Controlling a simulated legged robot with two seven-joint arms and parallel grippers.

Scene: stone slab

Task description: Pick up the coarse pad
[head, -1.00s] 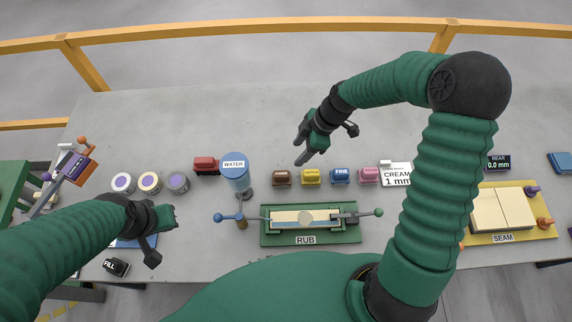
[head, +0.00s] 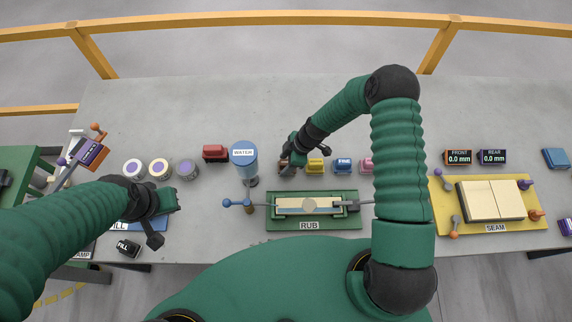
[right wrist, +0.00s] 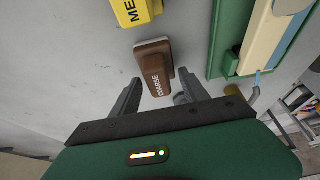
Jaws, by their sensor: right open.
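The coarse pad (right wrist: 155,70) is a brown block labelled COARSE, with a lighter layer at its far edge. In the right wrist view it sits on the grey slab just beyond and partly between the fingertips. My right gripper (right wrist: 157,95) is open, one finger on each side of the pad's near end, holding nothing. In the head view the right gripper (head: 291,160) is over the pad and hides most of it. My left gripper (head: 172,200) is at the left above the blue FILL plate; its jaws are not clear.
A yellow pad (head: 314,167) and a blue FINE pad (head: 343,166) stand to the right. The WATER bottle (head: 244,160) stands to the left. The green RUB fixture (head: 312,222) lies in front. The slab behind the pads is clear.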

